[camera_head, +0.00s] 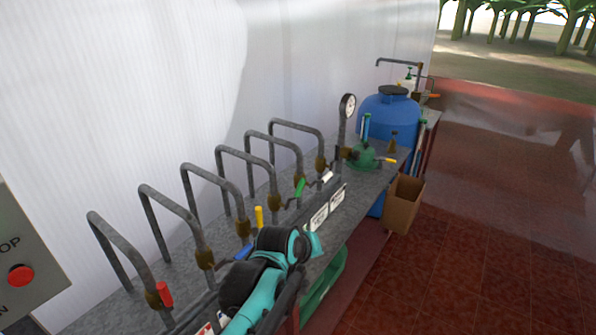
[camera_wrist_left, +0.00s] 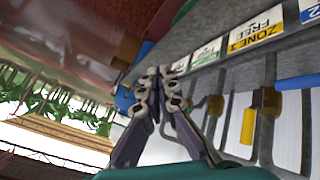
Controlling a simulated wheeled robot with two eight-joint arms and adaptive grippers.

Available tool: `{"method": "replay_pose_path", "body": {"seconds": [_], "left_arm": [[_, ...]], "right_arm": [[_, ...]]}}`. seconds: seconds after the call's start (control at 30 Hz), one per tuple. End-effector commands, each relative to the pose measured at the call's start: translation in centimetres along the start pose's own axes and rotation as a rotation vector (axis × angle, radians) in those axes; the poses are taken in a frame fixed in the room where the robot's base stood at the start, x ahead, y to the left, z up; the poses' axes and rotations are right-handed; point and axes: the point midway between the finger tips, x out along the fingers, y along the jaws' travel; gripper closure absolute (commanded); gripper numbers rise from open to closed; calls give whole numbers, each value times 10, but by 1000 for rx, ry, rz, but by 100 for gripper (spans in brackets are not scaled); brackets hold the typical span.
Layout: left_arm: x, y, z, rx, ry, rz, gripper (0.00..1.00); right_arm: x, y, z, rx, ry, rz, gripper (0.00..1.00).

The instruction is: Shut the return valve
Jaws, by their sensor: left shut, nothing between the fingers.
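A row of grey pipes with brass valves stands on the bench in the head view. Its lever handles include red (camera_head: 165,294), blue (camera_head: 243,252), yellow (camera_head: 259,217), green (camera_head: 300,188) and white (camera_head: 327,177) ones. I cannot read which one is the return valve. In the left wrist view, the yellow handle (camera_wrist_left: 248,126) and a blue handle (camera_wrist_left: 300,82) are at the right. My left gripper (camera_wrist_left: 162,76) is shut and empty, its fingertips near the label strip, apart from those two handles. It is hidden behind my teal arm in the head view. My right gripper is out of view.
A label strip with a yellow plate (camera_wrist_left: 255,32) reading zone free runs along the bench edge. A pressure gauge (camera_head: 348,104), green pump (camera_head: 363,157) and blue tank (camera_head: 388,117) stand at the far end. A cardboard box (camera_head: 402,207) is on the open red floor.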

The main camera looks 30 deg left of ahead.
Motion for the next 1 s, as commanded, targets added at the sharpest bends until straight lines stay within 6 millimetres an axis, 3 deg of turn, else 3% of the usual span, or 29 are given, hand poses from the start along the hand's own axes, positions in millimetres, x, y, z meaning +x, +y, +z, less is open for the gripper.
{"method": "replay_pose_path", "body": {"seconds": [0.03,0.1,0.2,0.33,0.5,1.0], "left_arm": [[-5,8,-47,-119,26,3,100],[2,8,-94,-285,60,18,100],[12,1,-150,-488,103,40,100],[24,-14,-199,-675,143,68,100],[32,-26,-223,-785,165,87,100],[44,-27,-226,-793,166,89,100]], "right_arm": [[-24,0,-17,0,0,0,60],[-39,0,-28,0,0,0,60],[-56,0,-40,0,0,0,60],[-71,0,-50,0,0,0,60],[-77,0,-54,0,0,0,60],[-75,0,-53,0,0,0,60]]}}
